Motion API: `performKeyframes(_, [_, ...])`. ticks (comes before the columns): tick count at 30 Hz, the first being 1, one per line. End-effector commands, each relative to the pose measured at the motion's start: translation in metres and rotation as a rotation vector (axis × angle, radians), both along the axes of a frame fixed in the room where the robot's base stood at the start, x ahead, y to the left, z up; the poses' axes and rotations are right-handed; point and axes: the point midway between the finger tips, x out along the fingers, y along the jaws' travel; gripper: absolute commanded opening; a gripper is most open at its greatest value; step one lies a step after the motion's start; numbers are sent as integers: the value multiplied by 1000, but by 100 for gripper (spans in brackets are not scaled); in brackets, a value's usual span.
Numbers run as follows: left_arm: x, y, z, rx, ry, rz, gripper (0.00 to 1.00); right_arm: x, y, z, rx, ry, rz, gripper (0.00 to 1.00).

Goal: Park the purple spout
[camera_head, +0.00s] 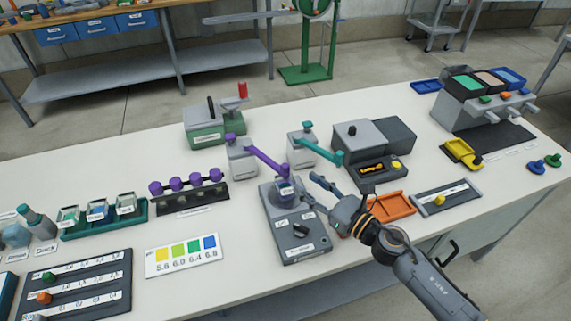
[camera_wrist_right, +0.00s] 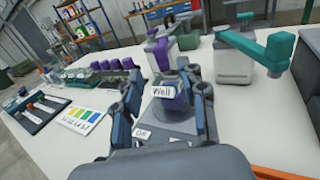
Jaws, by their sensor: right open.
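The purple spout (camera_head: 267,160) reaches from its grey dispenser (camera_head: 242,160) down to the right, with its end over or beside the purple vessel labelled "Well" on the grey device (camera_head: 300,235). It also shows in the right wrist view (camera_wrist_right: 161,55), behind the Well vessel (camera_wrist_right: 172,98). My right gripper (camera_head: 308,192) is open, just right of that vessel in the head view. In the right wrist view my gripper's fingers (camera_wrist_right: 166,88) stand either side of the Well vessel; contact cannot be told. My left gripper is out of view.
A second dispenser with a teal spout (camera_head: 320,150) stands close on the right. A grey machine with a yellow knob (camera_head: 375,175) and an orange tray (camera_head: 392,207) are near my right arm. A rack of purple-capped vials (camera_head: 188,190) stands left.

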Motion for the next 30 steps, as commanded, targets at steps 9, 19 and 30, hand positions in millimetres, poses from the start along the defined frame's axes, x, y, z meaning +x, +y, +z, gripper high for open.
performKeyframes(9, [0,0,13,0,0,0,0,47,46,2,4,1,0,42])
performKeyframes(19, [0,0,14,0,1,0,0,63,61,0,2,2,-1,42])
performKeyframes(30, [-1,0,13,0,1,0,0,63,61,0,3,1,-1,11])
